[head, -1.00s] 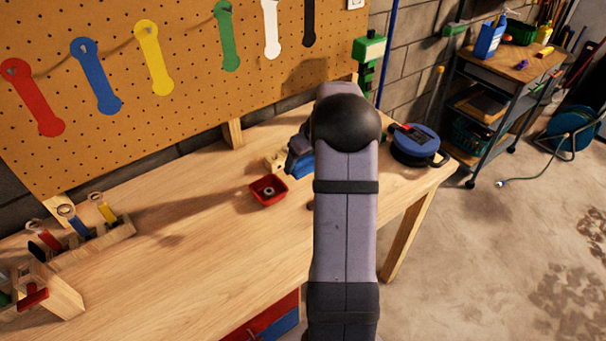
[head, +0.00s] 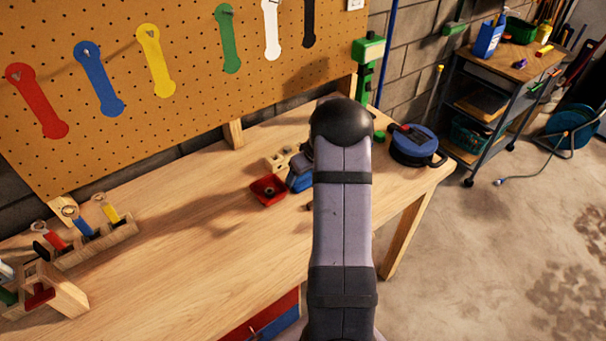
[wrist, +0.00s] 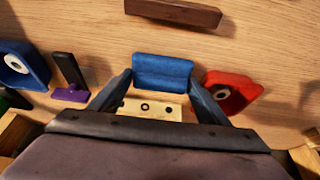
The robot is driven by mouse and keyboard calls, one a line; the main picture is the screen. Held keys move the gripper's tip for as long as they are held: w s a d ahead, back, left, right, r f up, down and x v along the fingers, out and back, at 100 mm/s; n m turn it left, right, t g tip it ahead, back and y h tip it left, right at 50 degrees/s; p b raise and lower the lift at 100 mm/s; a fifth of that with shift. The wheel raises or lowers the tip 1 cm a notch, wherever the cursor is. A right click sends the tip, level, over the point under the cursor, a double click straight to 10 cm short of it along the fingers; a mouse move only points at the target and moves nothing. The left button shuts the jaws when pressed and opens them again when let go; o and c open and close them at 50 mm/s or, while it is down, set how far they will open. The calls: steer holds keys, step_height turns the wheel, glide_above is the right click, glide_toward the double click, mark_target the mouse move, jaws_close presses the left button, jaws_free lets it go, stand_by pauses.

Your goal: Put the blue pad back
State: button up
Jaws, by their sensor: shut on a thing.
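The blue pad (wrist: 163,72) is between my gripper's (wrist: 162,78) two fingertips in the wrist view, and the jaws are shut on it. In the head view a blue piece (head: 300,180), which looks like the pad, shows just left of my arm, beside the red tray. My arm hides most of the gripper there. A pale wooden block with holes (wrist: 152,109) lies behind the pad in the wrist view and also shows in the head view (head: 277,161). I cannot tell whether the pad touches the bench.
A red tray (head: 268,191) with a ring in it is close by. In the wrist view a blue tray (wrist: 22,66), a purple-ended tool (wrist: 72,82) and a brown bar (wrist: 173,12) surround the pad. The bench's (head: 190,262) left middle is clear.

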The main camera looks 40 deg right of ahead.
steer(key=shift+f, duration=0.15)
steer(key=o, duration=0.7)
steer(key=shift+s+r, duration=0.1)
steer(key=shift+r, duration=0.5)
steer(key=b+v, duration=0.3)
steer(key=v, duration=0.8)
steer(key=shift+r, duration=0.1)
